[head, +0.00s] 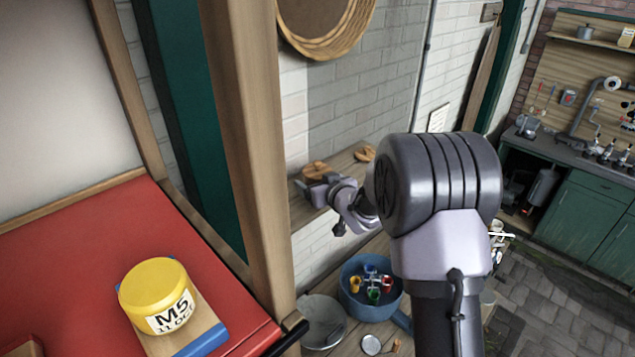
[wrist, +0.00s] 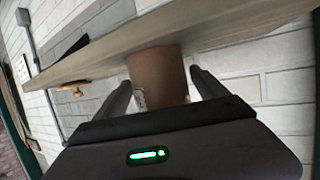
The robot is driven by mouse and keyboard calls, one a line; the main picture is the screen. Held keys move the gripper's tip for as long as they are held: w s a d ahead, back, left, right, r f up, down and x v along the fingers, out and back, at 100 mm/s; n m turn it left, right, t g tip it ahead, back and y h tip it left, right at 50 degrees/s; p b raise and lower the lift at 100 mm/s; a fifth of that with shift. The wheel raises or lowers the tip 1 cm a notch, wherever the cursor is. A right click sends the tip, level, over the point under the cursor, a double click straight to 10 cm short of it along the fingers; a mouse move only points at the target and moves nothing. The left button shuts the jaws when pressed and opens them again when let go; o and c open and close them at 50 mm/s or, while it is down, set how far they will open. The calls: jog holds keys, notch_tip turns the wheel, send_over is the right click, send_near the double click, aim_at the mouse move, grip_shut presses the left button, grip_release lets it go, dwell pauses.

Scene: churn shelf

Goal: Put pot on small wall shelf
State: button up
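A brown pot (wrist: 158,75) shows in the middle of the wrist view, against the edge of the wooden wall shelf (wrist: 225,30). That view looks turned over, so the pot appears to stand on the shelf. My gripper (wrist: 160,80) has one finger on each side of the pot. The fingers are apart, with a narrow gap visible on the right; contact on the left is unclear. In the head view my gripper (head: 314,190) is at the front edge of the shelf (head: 343,160).
A wooden item (head: 365,153) lies farther along the shelf. Below are a blue tub (head: 352,308) with several coloured items and a metal pan (head: 322,322).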

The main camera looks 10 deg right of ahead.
jog(key=shift+s+r, duration=0.25)
jog(key=shift+r, duration=0.1)
jog(key=b+v, duration=0.2)
jog(key=v, duration=0.9)
jog(key=shift+s, duration=0.25)
